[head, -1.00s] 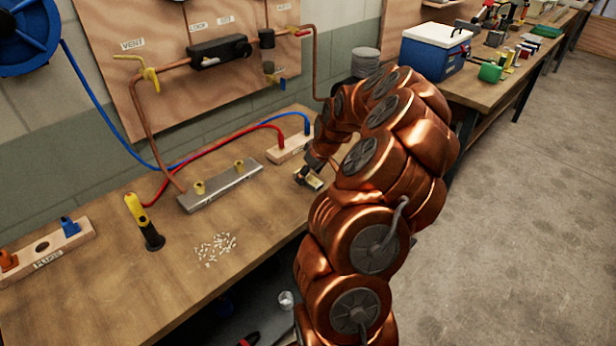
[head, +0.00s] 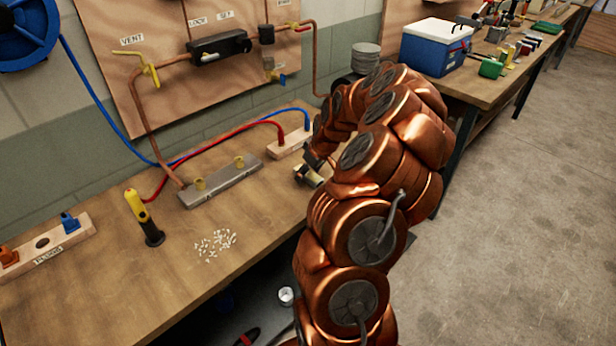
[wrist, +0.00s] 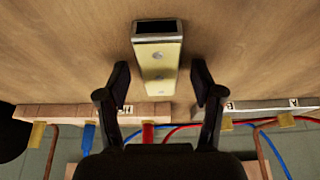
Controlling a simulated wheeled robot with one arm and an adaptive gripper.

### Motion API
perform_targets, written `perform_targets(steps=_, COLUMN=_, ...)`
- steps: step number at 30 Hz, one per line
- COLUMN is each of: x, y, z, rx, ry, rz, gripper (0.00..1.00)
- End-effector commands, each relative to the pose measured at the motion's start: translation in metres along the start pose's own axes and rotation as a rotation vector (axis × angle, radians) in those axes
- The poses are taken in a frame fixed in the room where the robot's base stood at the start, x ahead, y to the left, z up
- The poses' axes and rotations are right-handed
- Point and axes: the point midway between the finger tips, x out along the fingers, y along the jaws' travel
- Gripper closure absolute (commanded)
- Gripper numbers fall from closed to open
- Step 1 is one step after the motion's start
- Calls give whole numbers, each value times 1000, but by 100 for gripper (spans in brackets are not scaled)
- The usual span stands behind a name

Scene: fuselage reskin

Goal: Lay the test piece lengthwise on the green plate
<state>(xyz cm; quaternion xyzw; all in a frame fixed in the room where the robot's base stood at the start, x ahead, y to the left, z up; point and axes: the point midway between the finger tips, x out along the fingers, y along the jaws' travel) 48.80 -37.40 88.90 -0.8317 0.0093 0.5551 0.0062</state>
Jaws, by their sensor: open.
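A pale yellow piece with several round spots and a dark, silver-edged end (wrist: 160,62) lies on the wooden bench in the wrist view; I take it to be the test piece. In the head view it shows small beside my gripper (head: 312,176), partly hidden by my arm. My gripper (wrist: 160,74) is open, with one finger on each side of the piece and gaps on both sides. A flat green thing (head: 547,28) lies far back on the right bench; I cannot tell whether it is the green plate.
A grey metal block with yellow fittings (head: 222,184), a wooden block with red and blue hoses (head: 290,146), a yellow-and-black tool (head: 145,218) and scattered pale bits (head: 215,244) are on the near bench. A blue cooler (head: 435,48) stands on the right bench.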

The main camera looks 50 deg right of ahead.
Motion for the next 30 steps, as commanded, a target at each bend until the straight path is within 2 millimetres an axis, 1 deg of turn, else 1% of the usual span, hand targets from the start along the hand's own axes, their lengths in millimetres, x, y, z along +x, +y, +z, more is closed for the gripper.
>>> perform_targets(steps=24, x=2, y=0, z=1, rx=0, ry=0, rz=0, gripper=33)
perform_targets(steps=30, x=3, y=0, z=1, rx=0, ry=0, rz=0, gripper=54)
